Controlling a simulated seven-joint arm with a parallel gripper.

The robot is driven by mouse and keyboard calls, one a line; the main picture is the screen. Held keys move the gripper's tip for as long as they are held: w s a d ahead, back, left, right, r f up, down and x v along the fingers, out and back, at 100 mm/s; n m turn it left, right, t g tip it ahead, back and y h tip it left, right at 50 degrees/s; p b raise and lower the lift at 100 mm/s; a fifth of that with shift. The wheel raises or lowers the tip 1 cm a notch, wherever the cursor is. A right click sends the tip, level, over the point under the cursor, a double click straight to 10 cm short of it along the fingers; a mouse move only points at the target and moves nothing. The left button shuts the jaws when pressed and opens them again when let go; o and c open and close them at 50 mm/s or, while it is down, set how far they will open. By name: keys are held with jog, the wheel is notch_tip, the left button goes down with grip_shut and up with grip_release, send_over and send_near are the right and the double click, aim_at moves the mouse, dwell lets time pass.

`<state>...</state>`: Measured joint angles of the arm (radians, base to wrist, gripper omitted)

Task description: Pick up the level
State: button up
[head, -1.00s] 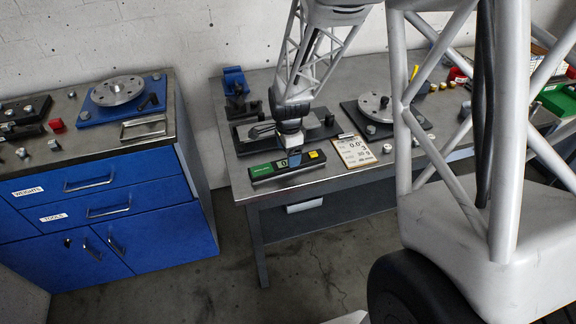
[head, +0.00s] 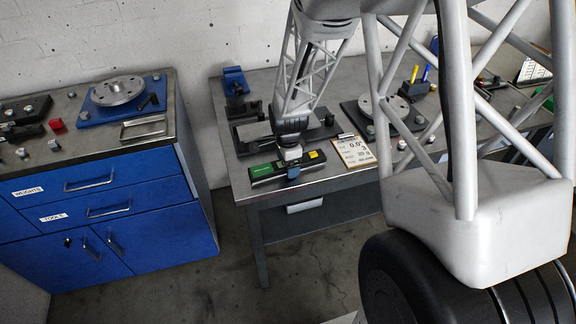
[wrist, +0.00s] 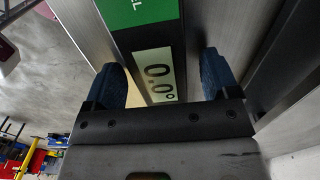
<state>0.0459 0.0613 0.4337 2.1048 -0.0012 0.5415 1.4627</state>
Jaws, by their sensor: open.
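The level (head: 264,171) is a dark bar with a green label on its left part and a yellow patch near its right end. It lies near the front left edge of the grey workbench (head: 330,180). My gripper (head: 293,172) is down at the level's middle in the head view. In the wrist view the level (wrist: 150,40) shows its green label and a display reading 0.0°. The open blue fingers of my gripper (wrist: 162,82) stand on either side of the level. Whether they touch it I cannot tell.
A clipboard with a paper (head: 356,152) lies just right of the level. A dark plate with a round metal rotor (head: 383,108) stands behind it. A blue vise-like block (head: 235,83) is at the back left. A blue cabinet (head: 110,205) stands left, across a floor gap.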

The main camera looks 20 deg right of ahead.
jog(key=c, duration=1.2)
jog(key=shift+r, duration=0.15)
jog(key=shift+r, duration=0.75)
notch_tip(320, 180, up, 2)
jog(key=shift+r, duration=0.1)
jog(key=s, duration=1)
jog(key=s+r, duration=0.1)
jog(key=s, duration=0.5)
jog(key=shift+a, duration=0.35)
